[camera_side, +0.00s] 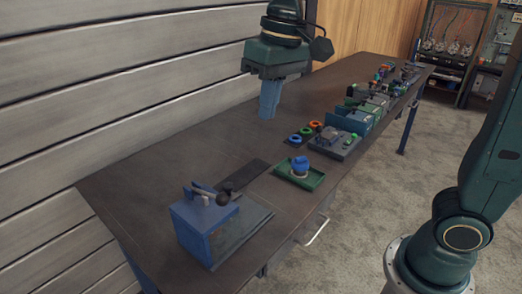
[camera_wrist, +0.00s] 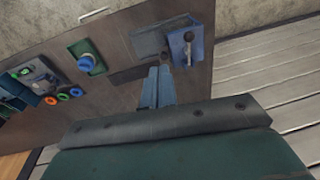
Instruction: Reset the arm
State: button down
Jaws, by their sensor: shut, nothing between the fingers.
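My gripper (camera_side: 268,112) points down above the dark workbench (camera_side: 190,140), towards the wall side, in the side view. Its blue fingers are closed together and hold nothing. I cannot tell how high the tips are above the bench. No object touches the fingers.
A blue box with a lever and dark ball (camera_side: 205,222) stands at the near end. A green tray (camera_side: 300,176) holds a blue-topped part. Coloured rings (camera_side: 306,132), a grey fixture (camera_side: 335,142) and several devices line the bench's right edge. The bench's wall side is clear.

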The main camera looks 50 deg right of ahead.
jog(key=s+d+f+t, duration=0.2)
jog(key=s+d, duration=0.3)
jog(key=s, duration=0.3)
jog(key=s+d+f+t+h, duration=0.1)
jog(key=s+d+f+t, duration=0.1)
jog(key=s+d+f, duration=0.2)
jog(key=shift+s+d, duration=0.6)
jog(key=shift+s, duration=1.25)
